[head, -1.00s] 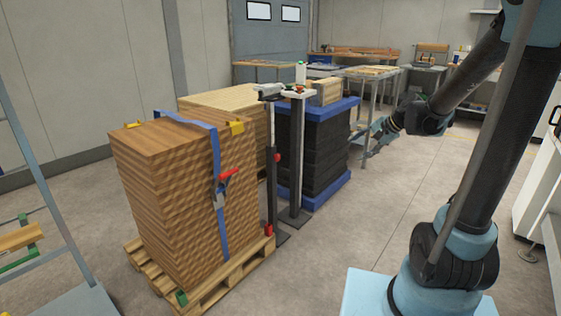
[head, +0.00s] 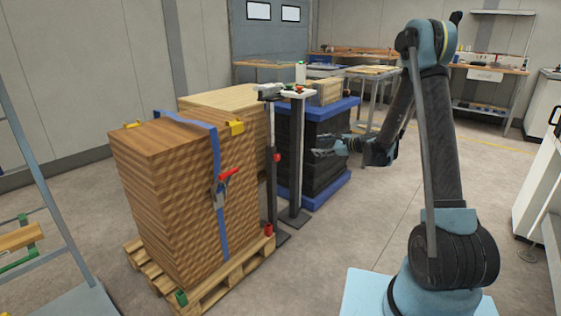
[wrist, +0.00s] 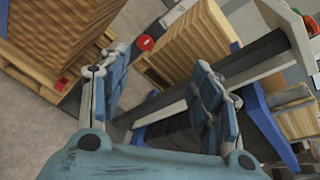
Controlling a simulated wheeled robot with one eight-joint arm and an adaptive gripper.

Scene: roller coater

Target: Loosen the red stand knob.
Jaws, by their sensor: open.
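The red stand knob (head: 277,157) sits partway up a slim dark stand (head: 271,190), beside the strapped wood stack. In the wrist view the knob (wrist: 145,42) shows as a round red disc on the tilted dark bar, beyond the fingertips and nearer the left finger. My gripper (head: 318,146) is in front of the black stack, to the right of the knob and apart from it. In the wrist view my gripper (wrist: 158,62) is open, with nothing between its fingers.
A second dark post (head: 295,165) with a small panel on top stands between my gripper and the knob's stand in the head view. The strapped wood stack (head: 165,190) has a red-handled ratchet (head: 228,175). A red item (head: 268,229) is low by the stand.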

